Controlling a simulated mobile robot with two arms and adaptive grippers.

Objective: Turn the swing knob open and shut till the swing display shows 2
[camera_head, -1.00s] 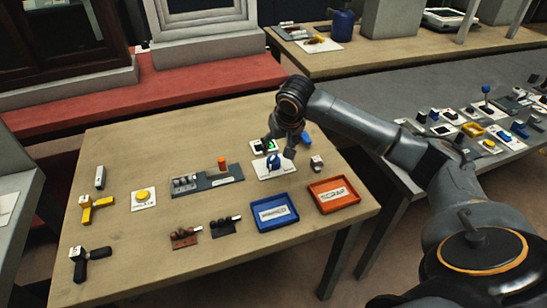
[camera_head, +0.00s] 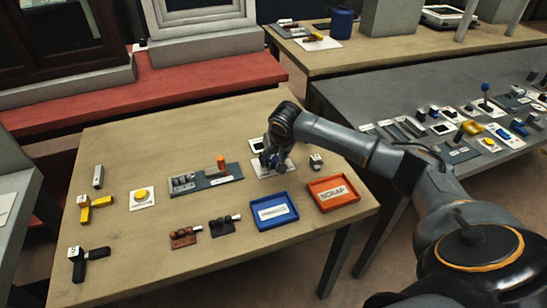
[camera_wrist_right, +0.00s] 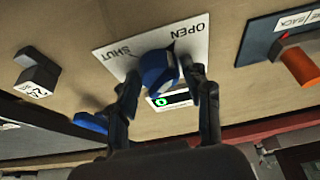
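The swing knob (camera_wrist_right: 158,72) is blue and stands on a white plate (camera_wrist_right: 108,48) marked OPEN and SHUT in the right wrist view. The plate also shows in the head view (camera_head: 287,171). My right gripper (camera_wrist_right: 166,82) is at the knob, one finger on each side. I cannot tell whether both fingers touch it. In the head view, my right gripper (camera_head: 274,160) covers most of the knob. A small dark display (camera_wrist_right: 170,99) with a green figure, too small to read surely, shows between the fingers. My left gripper is not in view.
A blue tray (camera_head: 272,225) and an orange tray (camera_head: 335,207) stand in front of the plate. A grey rack with an orange knob (camera_head: 221,162) is to the left. A small grey block (camera_head: 316,161) is to the right.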

